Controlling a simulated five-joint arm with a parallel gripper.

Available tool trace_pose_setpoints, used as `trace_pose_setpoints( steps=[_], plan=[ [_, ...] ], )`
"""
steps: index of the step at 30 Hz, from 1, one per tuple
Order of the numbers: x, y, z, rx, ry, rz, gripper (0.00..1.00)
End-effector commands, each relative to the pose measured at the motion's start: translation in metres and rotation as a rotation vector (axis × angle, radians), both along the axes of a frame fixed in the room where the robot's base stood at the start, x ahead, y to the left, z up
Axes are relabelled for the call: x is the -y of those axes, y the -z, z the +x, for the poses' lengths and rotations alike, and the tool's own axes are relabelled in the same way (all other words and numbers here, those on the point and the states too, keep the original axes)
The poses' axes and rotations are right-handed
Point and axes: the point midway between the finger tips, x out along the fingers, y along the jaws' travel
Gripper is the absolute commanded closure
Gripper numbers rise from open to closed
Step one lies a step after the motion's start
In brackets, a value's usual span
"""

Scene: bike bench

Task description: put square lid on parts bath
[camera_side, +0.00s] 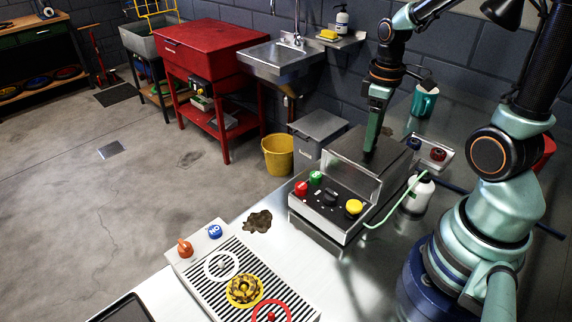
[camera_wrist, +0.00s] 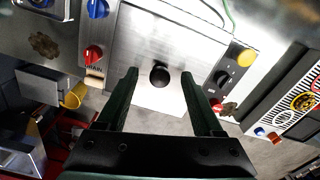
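A flat silver plate with a round black knob, which looks like the square lid (camera_wrist: 150,98), lies below my gripper in the wrist view. My gripper (camera_wrist: 160,80) is open, with one dark green finger on each side of the knob and a visible gap to each. In the side view my gripper (camera_side: 371,150) points down over the metal top of the parts bath (camera_side: 315,215), behind its upright silver panel. That panel and my fingers hide the knob there. I cannot tell whether the plate sits fully on the bath.
The bath's front carries red, green and yellow knobs (camera_side: 354,207). A white bottle (camera_side: 418,195) with a green hose stands right of it, near a panel with blue and red knobs (camera_side: 437,154). A slatted tray (camera_side: 215,262) lies in front.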

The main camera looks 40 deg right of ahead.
Motion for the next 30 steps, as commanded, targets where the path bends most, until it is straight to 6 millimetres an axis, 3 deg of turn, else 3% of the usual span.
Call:
trace_pose_setpoints(
  steps=[11,24,30],
  plan=[
    [0.000,-0.006,0.000,0.001,0.000,-0.001,0.33],
    [0.000,-0.087,0.001,0.006,0.000,-0.003,0.33],
    [0.000,-0.113,0.001,0.002,0.000,-0.001,0.33]
  ],
)
